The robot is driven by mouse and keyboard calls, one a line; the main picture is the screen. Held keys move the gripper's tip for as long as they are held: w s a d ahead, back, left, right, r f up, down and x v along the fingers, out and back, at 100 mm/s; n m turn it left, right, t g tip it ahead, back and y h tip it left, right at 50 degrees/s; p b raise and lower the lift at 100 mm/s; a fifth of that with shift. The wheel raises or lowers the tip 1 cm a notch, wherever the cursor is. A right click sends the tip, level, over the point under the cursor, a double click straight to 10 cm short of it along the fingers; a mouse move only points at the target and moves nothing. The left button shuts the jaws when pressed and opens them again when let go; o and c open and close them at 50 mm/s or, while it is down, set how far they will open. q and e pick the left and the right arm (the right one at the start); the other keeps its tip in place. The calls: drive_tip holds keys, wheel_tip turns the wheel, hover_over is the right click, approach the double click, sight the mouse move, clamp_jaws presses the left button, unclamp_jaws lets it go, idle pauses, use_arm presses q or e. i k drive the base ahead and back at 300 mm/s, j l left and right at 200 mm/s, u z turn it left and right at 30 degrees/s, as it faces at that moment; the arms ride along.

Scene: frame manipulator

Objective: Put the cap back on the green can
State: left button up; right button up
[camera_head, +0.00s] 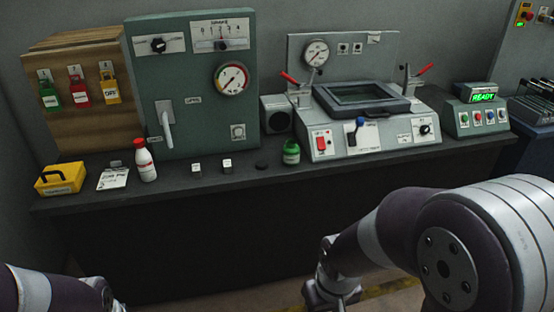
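The small green can (291,154) stands upright on the dark bench, left of the grey press machine. Its top looks dark, with no cap clearly seen on it. A flat dark round disc (262,167), which looks like the cap, lies on the bench just left of the can. My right arm reaches in from the right, and its end (328,296) is low in the picture, well in front of the bench. My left arm's end (113,303) is at the bottom left, cut off by the edge. Neither gripper's fingers show clearly, and neither is near the can.
A white bottle with a red cap (145,160), a yellow box (61,180), a paper card (113,178) and two small blocks (227,166) sit left of the disc. The grey press (365,138) is close on the can's right. The bench front is clear.

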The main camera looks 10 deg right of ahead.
sight(291, 151)
drive_tip(key=i+l+u, duration=0.1)
drive_tip(key=i, duration=0.35)
drive_tip(key=i+l+u, duration=0.15)
drive_tip(key=i, duration=0.3)
drive_tip(key=i+l+u, duration=0.1)
drive_tip(key=i, duration=0.4)
drive_tip(key=i+l+u, duration=0.1)
drive_tip(key=i+l, duration=0.2)
drive_tip(key=i, duration=0.1)
